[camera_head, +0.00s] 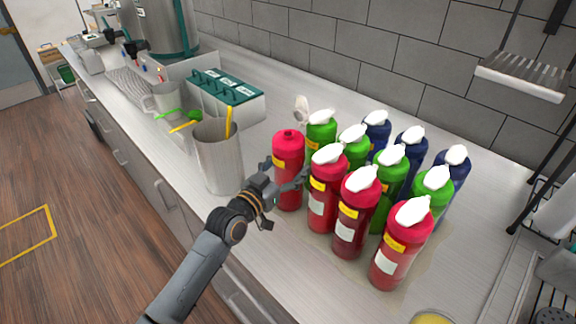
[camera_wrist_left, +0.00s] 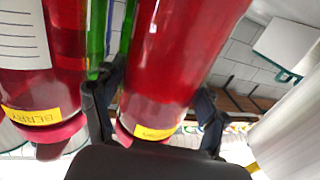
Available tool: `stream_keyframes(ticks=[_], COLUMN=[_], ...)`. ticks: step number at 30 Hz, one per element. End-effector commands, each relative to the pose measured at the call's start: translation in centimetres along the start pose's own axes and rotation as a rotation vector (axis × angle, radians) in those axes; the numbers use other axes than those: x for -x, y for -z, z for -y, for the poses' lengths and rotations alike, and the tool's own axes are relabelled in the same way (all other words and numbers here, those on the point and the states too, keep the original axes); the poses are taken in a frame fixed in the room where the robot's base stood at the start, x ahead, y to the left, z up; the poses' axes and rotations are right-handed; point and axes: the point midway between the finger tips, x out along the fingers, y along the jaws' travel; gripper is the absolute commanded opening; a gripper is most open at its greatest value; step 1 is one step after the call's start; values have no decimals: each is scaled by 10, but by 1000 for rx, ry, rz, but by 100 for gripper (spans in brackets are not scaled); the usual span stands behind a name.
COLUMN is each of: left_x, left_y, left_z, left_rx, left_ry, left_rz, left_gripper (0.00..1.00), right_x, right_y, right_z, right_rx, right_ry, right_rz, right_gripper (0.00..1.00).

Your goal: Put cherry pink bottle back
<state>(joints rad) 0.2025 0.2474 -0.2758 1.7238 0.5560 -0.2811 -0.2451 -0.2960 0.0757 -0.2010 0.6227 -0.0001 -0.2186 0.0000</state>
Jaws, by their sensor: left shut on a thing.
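A pink-red bottle (camera_head: 288,150) stands upright at the left front corner of the bottle group on the counter. My left gripper (camera_head: 288,181) is shut around its body from the left. In the left wrist view, the held bottle (camera_wrist_left: 175,50) sits between the two fingers of the left gripper (camera_wrist_left: 155,100); its yellow label is partly hidden and I cannot read it. No white nozzle shows on its pink top. Right beside it stands a red bottle (camera_head: 326,195) with a white pump top; a neighbouring bottle (camera_wrist_left: 40,75) in the wrist view has a yellow label reading BERRY. My right gripper is not in view.
Several red, green (camera_head: 389,175) and blue (camera_head: 411,145) bottles stand close together to the right. A tall metal cup (camera_head: 218,160) stands close on the left. Behind are a box with green dividers (camera_head: 226,85) and a white nozzle (camera_head: 301,110).

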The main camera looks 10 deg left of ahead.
Motion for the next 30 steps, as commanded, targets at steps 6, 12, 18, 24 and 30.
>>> stream_keyframes(ticks=[6,12,18,24,30], left_x=[0,0,0,21,65], left_y=[-2,-2,0,-2,-3], left_z=[0,0,0,0,0], left_rx=[0,0,0,-1,-2], left_ry=[0,0,0,1,-1], left_rz=[0,0,0,0,1], left_gripper=[91,96,96,96,96], right_x=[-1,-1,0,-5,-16], right_y=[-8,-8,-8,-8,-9], right_z=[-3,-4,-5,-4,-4], right_rx=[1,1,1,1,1], right_ry=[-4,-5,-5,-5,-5], right_rz=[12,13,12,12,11], right_gripper=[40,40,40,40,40])
